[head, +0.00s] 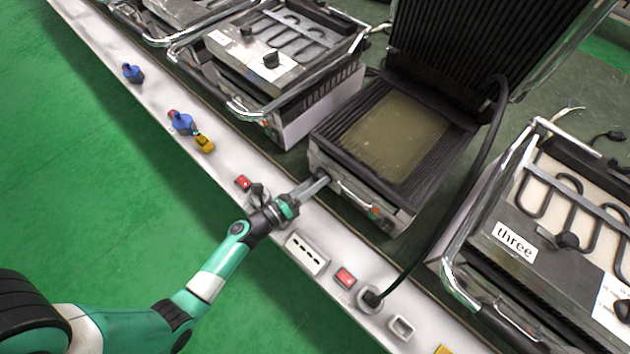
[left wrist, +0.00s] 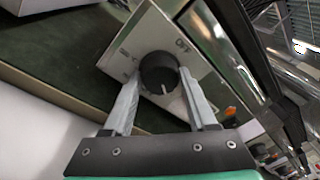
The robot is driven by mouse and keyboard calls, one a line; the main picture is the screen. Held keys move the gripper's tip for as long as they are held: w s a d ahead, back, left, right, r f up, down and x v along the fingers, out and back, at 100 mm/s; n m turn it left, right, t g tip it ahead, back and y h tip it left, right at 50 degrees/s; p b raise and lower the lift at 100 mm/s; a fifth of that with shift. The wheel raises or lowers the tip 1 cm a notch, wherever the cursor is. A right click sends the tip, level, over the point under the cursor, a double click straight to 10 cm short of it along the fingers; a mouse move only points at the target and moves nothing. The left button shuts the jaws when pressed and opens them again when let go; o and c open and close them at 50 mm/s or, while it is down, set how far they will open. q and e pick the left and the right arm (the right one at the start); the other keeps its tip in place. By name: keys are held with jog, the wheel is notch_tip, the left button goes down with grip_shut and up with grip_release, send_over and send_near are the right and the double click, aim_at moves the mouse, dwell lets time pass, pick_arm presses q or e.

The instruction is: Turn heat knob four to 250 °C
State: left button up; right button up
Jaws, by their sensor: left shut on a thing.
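An open contact grill (head: 325,150) stands in the middle of the head view, its ribbed lid (head: 440,50) raised. My left gripper (head: 322,180) reaches the left part of its front face. In the left wrist view a round black knob (left wrist: 158,72) sits on a pale panel marked OFF at its upper right. The fingers of my left gripper (left wrist: 160,88) lie on both sides of this knob and are shut on it. The knob's white line points down in the picture, away from OFF. In the head view the gripper hides the knob. My right gripper is not in view.
A grill labelled "three" (head: 515,240) stands at the right, another heater (head: 270,60) at the upper left. A black cable (head: 440,245) runs from the open grill to a socket (head: 370,297) on the white rail. Red switches (head: 345,278) and blue and yellow plugs (head: 204,143) sit along this rail.

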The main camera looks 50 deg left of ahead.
pick_arm(q)
jog(key=shift+m, duration=0.5)
jog(key=m, duration=0.2)
jog(key=shift+r+m+p, duration=0.1)
jog(key=shift+m+p, duration=0.3)
jog(key=m+g, duration=0.1)
jog(key=m, duration=0.3)
jog(key=shift+y+p, duration=0.3)
jog(key=m, duration=0.4)
jog(key=shift+y, duration=0.3)
jog(key=m+y, duration=0.1)
jog(key=m, duration=0.3)
jog(key=shift+m, duration=0.3)
jog(key=o, duration=1.4)
jog(key=shift+c, duration=0.2)
